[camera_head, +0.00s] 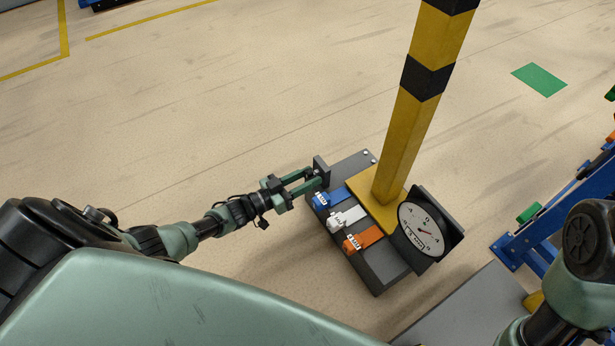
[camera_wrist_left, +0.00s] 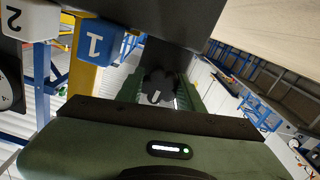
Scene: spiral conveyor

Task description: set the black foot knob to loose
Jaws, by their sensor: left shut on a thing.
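The black foot knob (camera_wrist_left: 158,78) shows in the left wrist view between my green fingers. It is a dark lobed knob with a short, slightly tilted white mark low on its face. My left gripper (camera_head: 314,178) is shut on it. In the head view the gripper reaches in from the left to a dark upright plate (camera_head: 321,168) at the left end of the grey foot (camera_head: 385,263), and the knob cannot be made out there. Any loose or tight marking is not legible. My right gripper is out of view.
Blue (camera_head: 328,198), white (camera_head: 345,218) and orange (camera_head: 362,239) numbered parts sit on the foot close to my left gripper. A yellow-black post (camera_head: 408,130) and a round dial (camera_head: 420,228) stand beside them. Blue framework (camera_head: 560,225) stands right; open floor lies left.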

